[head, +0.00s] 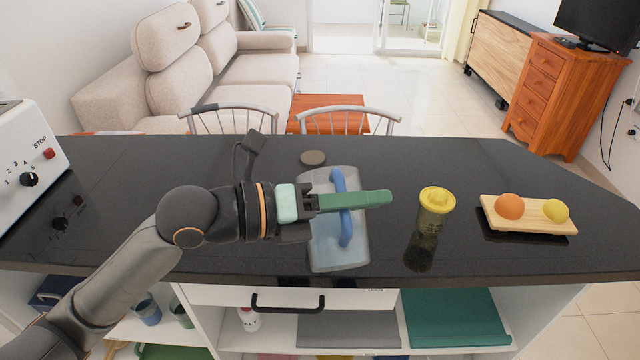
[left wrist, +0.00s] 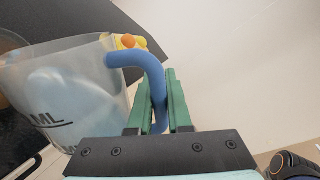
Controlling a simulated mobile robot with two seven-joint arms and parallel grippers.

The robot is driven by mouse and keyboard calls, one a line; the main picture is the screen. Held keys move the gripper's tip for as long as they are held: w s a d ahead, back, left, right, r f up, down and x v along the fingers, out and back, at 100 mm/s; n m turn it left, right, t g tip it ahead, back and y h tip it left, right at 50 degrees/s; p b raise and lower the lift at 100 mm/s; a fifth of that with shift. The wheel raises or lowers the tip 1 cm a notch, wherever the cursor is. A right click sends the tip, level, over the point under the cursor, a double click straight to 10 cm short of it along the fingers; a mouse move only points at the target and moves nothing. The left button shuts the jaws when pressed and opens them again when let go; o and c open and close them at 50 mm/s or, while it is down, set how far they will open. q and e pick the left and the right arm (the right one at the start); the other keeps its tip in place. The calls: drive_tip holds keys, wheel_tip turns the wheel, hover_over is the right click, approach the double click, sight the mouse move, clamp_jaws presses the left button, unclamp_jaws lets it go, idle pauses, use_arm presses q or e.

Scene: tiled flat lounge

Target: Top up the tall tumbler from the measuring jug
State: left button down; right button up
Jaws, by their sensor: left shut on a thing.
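The measuring jug (head: 322,245) is translucent, with a blue handle (head: 346,232) facing me. It is over the near middle of the dark counter; I cannot tell whether its base touches it. My left gripper (head: 350,200) reaches in from the left, its green fingers shut on the handle. In the left wrist view the handle (left wrist: 150,68) passes between the fingers (left wrist: 158,105), and the jug (left wrist: 75,85) shows ML markings. My right gripper is out of view.
A wooden board (head: 530,222) with an orange fruit and a yellow fruit lies at right. A dark round disc (head: 312,158) lies behind the jug. A white appliance (head: 30,150) stands at far left. Two chairs are behind the counter. The counter's back right is clear.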

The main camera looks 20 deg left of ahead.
use_arm(q)
drive_tip(key=shift+w+a+r+n+p, duration=0.1)
drive_tip(key=shift+w+r+n+p, duration=0.25)
drive_tip(key=shift+p, duration=0.25)
idle(1.1)
drive_tip(key=shift+s, duration=0.15)
